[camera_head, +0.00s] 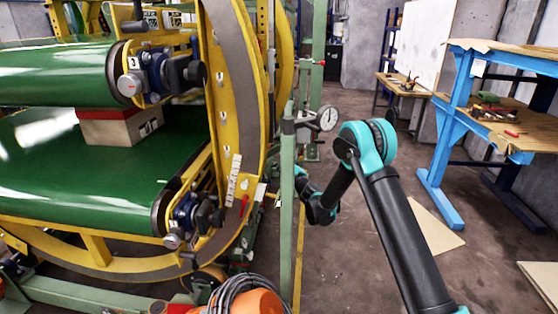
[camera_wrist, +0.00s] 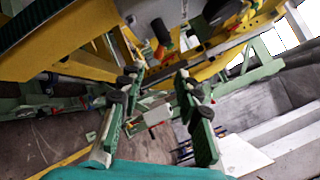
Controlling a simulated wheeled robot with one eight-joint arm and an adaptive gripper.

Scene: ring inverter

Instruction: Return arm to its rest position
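My arm (camera_head: 405,235) rises from the bottom right of the head view to a black and teal elbow (camera_head: 368,145). From there it bends down and to the left to my wrist (camera_head: 320,208), close to a green upright post. The fingers are not clear in the head view. In the wrist view my gripper (camera_wrist: 155,90) has its two green, black-tipped fingers spread well apart. Nothing is held between them. Beyond them show the floor and the machine's yellow and green frame.
The ring inverter's yellow ring (camera_head: 238,80) and green belts (camera_head: 90,185) fill the left side. A red-topped box (camera_head: 115,127) sits between the belts. The green post (camera_head: 288,220) and a dial gauge (camera_head: 328,118) are close to my arm.

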